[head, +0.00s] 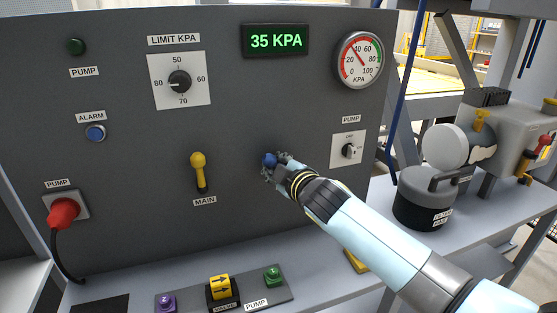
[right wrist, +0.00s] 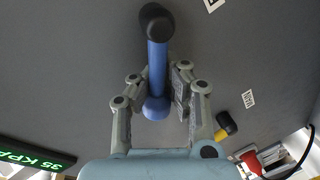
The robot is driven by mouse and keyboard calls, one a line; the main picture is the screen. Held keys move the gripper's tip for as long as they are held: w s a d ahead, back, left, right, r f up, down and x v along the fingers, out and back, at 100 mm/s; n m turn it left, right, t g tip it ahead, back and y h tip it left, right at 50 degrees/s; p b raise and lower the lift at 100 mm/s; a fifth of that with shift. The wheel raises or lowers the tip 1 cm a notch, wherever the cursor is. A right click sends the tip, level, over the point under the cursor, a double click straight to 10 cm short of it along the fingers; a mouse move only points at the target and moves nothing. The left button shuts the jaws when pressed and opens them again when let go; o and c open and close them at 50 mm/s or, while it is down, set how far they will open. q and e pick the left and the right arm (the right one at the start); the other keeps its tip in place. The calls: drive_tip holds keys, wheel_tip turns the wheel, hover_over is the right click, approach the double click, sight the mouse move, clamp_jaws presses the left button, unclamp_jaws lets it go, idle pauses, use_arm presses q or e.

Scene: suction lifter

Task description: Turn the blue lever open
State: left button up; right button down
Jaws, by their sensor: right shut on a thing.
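The blue lever (right wrist: 157,62) sits on the grey panel. In the right wrist view it is a blue shaft with a rounded blue end and a dark knob at the other end. My right gripper (right wrist: 154,82) is shut on it, with a finger on each side of the shaft. In the head view my right gripper (head: 276,169) covers most of the lever, and only a blue rounded part (head: 269,159) shows. My left gripper is in neither view.
The yellow MAIN lever (head: 199,172) stands upright to the left of my right gripper. The display (head: 276,40) reads 35 KPA, beside a round gauge (head: 358,60). A pump switch (head: 348,151) is to the right. A button strip (head: 243,294) lies below.

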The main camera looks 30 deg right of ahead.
drive_tip(key=shift+a+f+n+g+h+b, duration=0.15)
drive_tip(key=shift+a+f+n+h+b, duration=0.1)
drive_tip(key=shift+f+n, duration=0.55)
drive_tip(key=shift+a+f+n+g+h+b, duration=0.1)
drive_tip(key=shift+a+f+n+h+b, duration=0.15)
drive_tip(key=shift+f+n, duration=0.55)
drive_tip(key=shift+a+f+n+g+h+b, duration=0.15)
drive_tip(key=shift+f+n+h+b, duration=0.2)
drive_tip(key=shift+n, duration=0.75)
drive_tip(key=shift+f, duration=0.15)
drive_tip(key=c, duration=1.2)
unclamp_jaws()
drive_tip(key=shift+s+a+r, duration=0.15)
drive_tip(key=shift+s+r, duration=0.1)
drive_tip(key=shift+r, duration=0.1)
drive_tip(key=shift+c, duration=0.2)
drive_tip(key=shift+o, duration=1)
drive_tip(key=shift+r, duration=0.1)
drive_tip(key=shift+o, duration=0.2)
drive_tip(key=shift+w, duration=0.15)
